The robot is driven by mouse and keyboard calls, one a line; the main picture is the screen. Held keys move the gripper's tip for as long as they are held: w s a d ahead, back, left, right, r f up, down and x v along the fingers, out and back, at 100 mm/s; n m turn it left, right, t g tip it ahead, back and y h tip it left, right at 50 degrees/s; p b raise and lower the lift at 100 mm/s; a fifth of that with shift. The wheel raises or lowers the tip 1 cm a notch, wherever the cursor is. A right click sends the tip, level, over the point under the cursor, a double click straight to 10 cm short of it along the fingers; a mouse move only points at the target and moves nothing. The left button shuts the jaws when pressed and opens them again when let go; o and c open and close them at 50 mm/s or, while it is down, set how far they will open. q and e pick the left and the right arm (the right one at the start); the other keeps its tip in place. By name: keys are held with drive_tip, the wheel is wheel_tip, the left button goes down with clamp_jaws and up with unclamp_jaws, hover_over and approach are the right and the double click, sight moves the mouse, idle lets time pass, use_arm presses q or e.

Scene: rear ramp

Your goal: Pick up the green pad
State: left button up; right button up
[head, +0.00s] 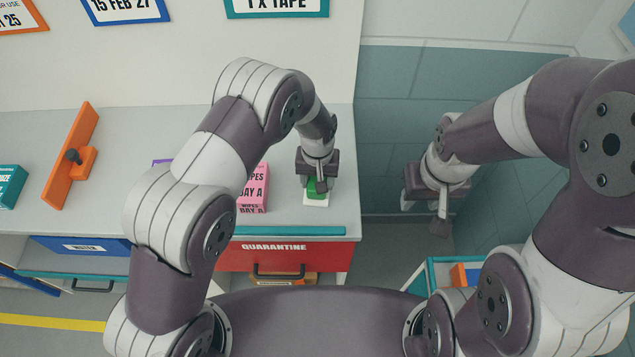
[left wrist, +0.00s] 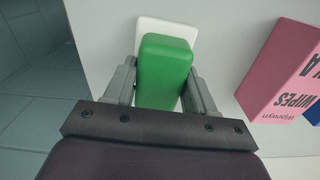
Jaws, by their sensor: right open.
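The green pad (head: 312,187) is a green block on a white base (head: 316,202), near the right end of the grey counter. My left gripper (head: 318,182) points down at it and partly covers it in the head view. In the left wrist view the green pad (left wrist: 164,72) lies between the two fingers (left wrist: 160,85), one on each side. I cannot tell whether the fingers press on it. The white base (left wrist: 165,28) shows behind it. My right gripper (head: 438,220) is open and empty, off the counter to the right.
An orange fixture (head: 75,158) and teal box (head: 10,186) are further left. A red quarantine drawer (head: 285,256) is below the counter edge. A teal-edged bin (head: 432,275) is lower right.

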use_arm(q)
drive_tip(key=shift+w, duration=0.15)
drive_tip(key=shift+r+b, duration=0.3)
wheel_tip(320, 180, up, 3)
drive_tip(key=shift+f+b, duration=0.15)
drive_tip(key=shift+b, duration=0.5)
drive_tip(key=s+d+r+b, duration=0.3)
drive_tip(key=s+d+r, duration=0.4)
drive_tip(key=d, duration=0.2)
drive_tip(key=shift+s+r, duration=0.3)
drive_tip(key=shift+r, duration=0.05)
